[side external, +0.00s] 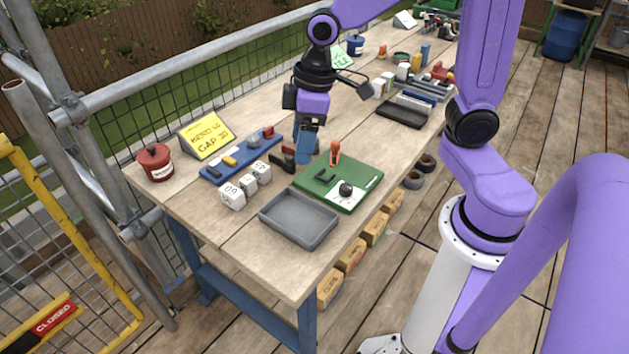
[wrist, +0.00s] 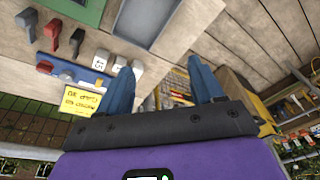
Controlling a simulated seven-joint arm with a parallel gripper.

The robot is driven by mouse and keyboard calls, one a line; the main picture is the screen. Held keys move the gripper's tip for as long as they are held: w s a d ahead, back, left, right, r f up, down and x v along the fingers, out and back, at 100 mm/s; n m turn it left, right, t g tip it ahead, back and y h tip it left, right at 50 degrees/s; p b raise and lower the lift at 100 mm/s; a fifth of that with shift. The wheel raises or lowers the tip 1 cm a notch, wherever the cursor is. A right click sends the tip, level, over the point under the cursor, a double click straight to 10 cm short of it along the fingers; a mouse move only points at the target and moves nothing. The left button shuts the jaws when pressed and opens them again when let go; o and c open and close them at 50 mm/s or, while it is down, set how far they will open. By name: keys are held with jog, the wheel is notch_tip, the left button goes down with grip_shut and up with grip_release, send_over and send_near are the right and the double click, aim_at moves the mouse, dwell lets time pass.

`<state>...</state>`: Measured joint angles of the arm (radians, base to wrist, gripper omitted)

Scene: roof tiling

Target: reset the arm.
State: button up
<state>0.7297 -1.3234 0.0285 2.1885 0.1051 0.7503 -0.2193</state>
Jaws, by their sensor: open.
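My gripper (side external: 305,150) has blue fingers and hangs above the wooden workbench (side external: 240,256), between the blue tool tray and the green board. In the wrist view my gripper (wrist: 163,85) shows its two fingers spread apart with nothing between them. My arm is purple and bends over the bench from the right.
The front bench corner is bare.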

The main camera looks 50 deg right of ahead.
jog(key=s+d+n, duration=0.2)
jog(key=s, duration=0.7)
jog(key=s+d+n+g+h, duration=0.1)
jog(key=s+n, duration=0.1)
jog(key=s, duration=0.6)
jog(key=shift+s+d+f, duration=0.2)
jog(key=shift+s+d, duration=0.15)
jog(key=shift+s, duration=0.05)
dwell(0.4)
